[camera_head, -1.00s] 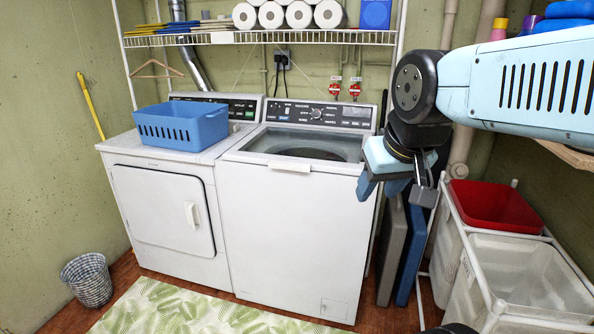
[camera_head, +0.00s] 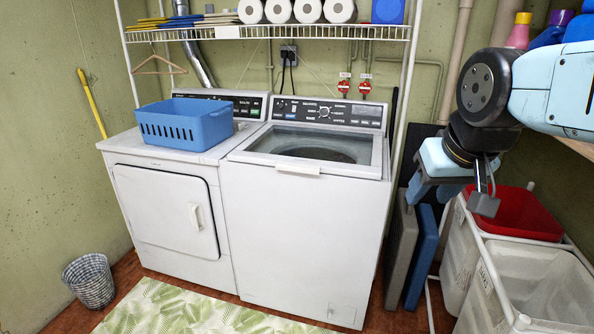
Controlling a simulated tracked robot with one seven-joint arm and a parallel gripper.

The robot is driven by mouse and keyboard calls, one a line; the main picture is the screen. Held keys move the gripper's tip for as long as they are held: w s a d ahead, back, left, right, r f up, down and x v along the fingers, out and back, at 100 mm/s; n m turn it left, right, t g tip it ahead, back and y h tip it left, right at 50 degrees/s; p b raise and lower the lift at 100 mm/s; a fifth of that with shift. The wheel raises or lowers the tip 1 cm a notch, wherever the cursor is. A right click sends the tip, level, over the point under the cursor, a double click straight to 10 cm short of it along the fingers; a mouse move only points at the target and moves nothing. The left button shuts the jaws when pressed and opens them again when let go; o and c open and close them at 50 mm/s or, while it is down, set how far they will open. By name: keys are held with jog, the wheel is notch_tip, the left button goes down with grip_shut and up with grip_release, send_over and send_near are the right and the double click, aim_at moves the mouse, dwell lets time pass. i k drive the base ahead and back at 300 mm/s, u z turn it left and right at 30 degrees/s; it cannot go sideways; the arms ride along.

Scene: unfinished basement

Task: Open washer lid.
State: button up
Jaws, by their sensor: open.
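The washer (camera_head: 300,240) is the white top-loading machine on the right of the pair. Its lid (camera_head: 318,147) has a glass window with a white frame and lies flat and shut on top. A white handle tab (camera_head: 298,170) sticks out at the lid's front edge. My gripper (camera_head: 430,194) is open and empty, hanging to the right of the washer and apart from it, its fingers pointing down. The gap between its fingers is only partly visible.
A dryer (camera_head: 175,205) with a blue basket (camera_head: 185,125) on top stands left of the washer. A wire shelf (camera_head: 270,33) runs above both. Flat panels (camera_head: 400,255) and laundry bins (camera_head: 535,285) are at the right. A leafy rug (camera_head: 190,312) lies in front.

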aim_at(240, 153)
jog(key=z, duration=0.05)
jog(key=i, duration=0.95)
jog(key=u, duration=0.1)
